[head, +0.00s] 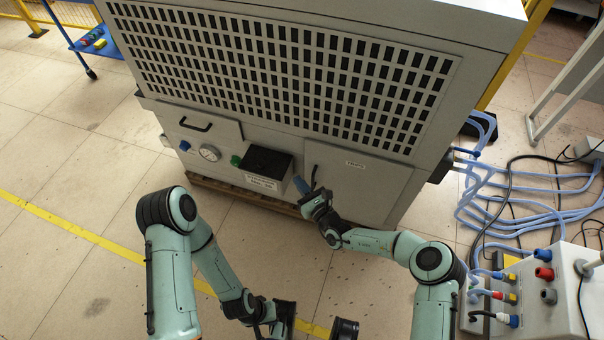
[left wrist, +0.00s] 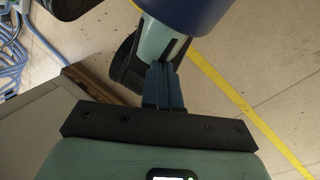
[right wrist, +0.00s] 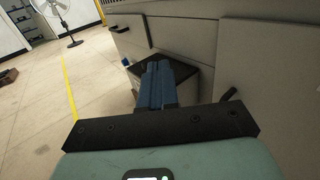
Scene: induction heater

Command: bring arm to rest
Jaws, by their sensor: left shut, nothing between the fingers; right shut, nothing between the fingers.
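My right arm reaches forward to the front of the grey induction heater cabinet (head: 360,185). My right gripper (head: 299,184) is close to the front panel, just right of a small black-topped box (head: 267,162). In the right wrist view its blue fingers (right wrist: 156,84) are together and empty, in front of that box (right wrist: 190,75). Whether they touch it is unclear. My left arm is folded low near my base at the bottom of the head view. My left gripper shows in the left wrist view with its blue fingers (left wrist: 163,88) together and empty, close to a part of my own body.
The cabinet front has a gauge (head: 209,153), a blue knob (head: 184,146) and black handles (head: 196,126). Blue hoses (head: 480,200) and a connector box (head: 545,300) lie at the right. Open floor with a yellow line (head: 75,227) is at the left.

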